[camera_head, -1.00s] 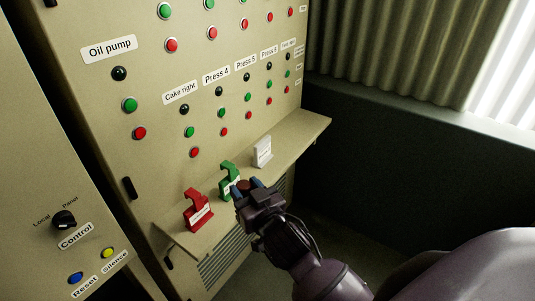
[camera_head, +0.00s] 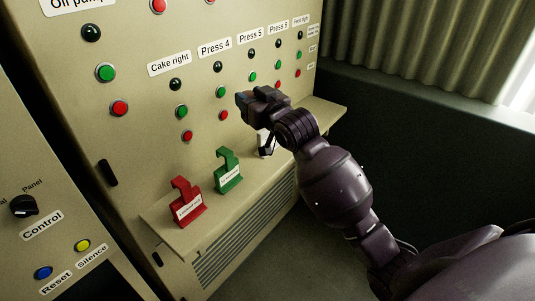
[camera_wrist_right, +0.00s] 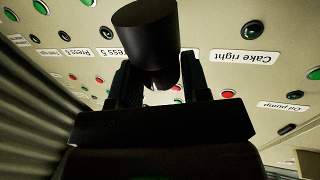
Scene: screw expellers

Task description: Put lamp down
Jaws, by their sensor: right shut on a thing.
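My right gripper (camera_head: 247,100) is raised in front of the button panel, above the narrow shelf (camera_head: 195,236). It is shut on the lamp, a dark cylinder (camera_wrist_right: 146,28) that stands between the two fingers in the right wrist view. There the gripper (camera_wrist_right: 158,85) shows from behind, with the panel upside down beyond it. In the head view the lamp cannot be told apart from the dark fingers. My left gripper is in neither view.
A red tag holder (camera_head: 188,205) and a green one (camera_head: 228,172) stand on the shelf. A white one (camera_head: 263,140) is partly hidden behind my gripper. The panel has rows of red buttons (camera_head: 187,136), green buttons (camera_head: 182,111) and black round fittings (camera_head: 176,84). The shelf's front left is clear.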

